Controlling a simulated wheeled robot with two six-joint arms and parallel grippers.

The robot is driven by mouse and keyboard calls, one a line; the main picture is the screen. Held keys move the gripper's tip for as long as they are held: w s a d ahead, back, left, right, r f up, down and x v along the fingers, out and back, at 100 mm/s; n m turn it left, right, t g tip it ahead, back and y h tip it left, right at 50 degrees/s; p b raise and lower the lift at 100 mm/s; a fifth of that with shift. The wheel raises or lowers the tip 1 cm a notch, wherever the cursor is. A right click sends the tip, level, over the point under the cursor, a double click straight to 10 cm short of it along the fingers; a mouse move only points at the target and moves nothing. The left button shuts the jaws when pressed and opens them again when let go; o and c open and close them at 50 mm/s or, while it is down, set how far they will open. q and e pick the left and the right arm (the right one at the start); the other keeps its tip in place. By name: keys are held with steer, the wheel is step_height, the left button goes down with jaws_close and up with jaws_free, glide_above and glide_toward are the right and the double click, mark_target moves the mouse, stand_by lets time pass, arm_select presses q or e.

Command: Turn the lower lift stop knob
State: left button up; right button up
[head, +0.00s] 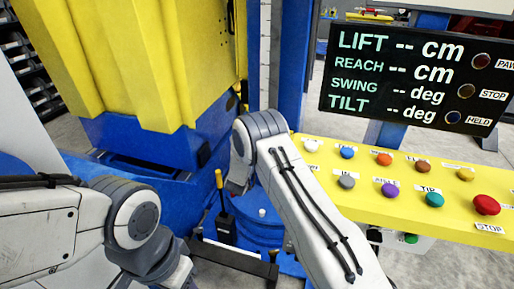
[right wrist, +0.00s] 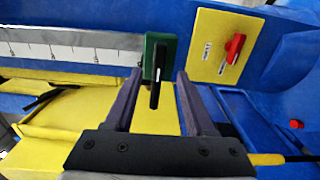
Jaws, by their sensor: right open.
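In the right wrist view a green block (right wrist: 166,50) with a black knob handle (right wrist: 155,88) sits at the end of a graduated scale (right wrist: 70,49). I take it for the lift stop knob, but no label shows whether it is the lower one. My right gripper (right wrist: 160,76) is open, with one finger on each side of the black handle. I cannot tell whether either finger touches it. In the head view my right arm hides its own gripper and this knob. My left arm enters at the lower left, its gripper out of view.
A red switch (right wrist: 233,46) on a yellow plate (right wrist: 208,60) is right of the green block. In the head view a yellow button panel (head: 330,178) and a display (head: 335,100) stand at right. A yellow-handled lever (head: 219,180) stands near my right arm.

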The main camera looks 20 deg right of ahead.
steer(key=v, duration=0.5)
steer(key=shift+w, duration=0.1)
steer(key=a+r+y+p, duration=0.2)
steer(key=a+r+y, duration=0.45)
steer(key=a, duration=0.45)
steer(key=s+a+r+m+g+y+p, duration=0.1)
steer(key=s+a+r+g+y, duration=0.15)
steer(key=s+a, duration=0.35)
steer(key=s+a+r+g+y+p, duration=0.1)
steer(key=s+a+r+g+y, duration=0.1)
steer(key=s+a+g+y, duration=0.3)
steer(key=s+a+r+m+g+p, duration=0.1)
steer(key=s+r+g, duration=0.1)
steer(key=s, duration=0.8)
steer(key=s+a+r+g+p, duration=0.1)
steer(key=s+g, duration=0.1)
steer(key=s, duration=0.8)
steer(key=s+d+r+m+g+h, duration=0.1)
steer(key=s+d, duration=0.3)
steer(key=s, duration=0.3)
steer(key=s+d+r+m+g+h+p, duration=0.1)
steer(key=s+d, duration=0.3)
steer(key=s, duration=0.4)
steer(key=shift+g+h, duration=0.5)
steer(key=shift+g, duration=0.25)
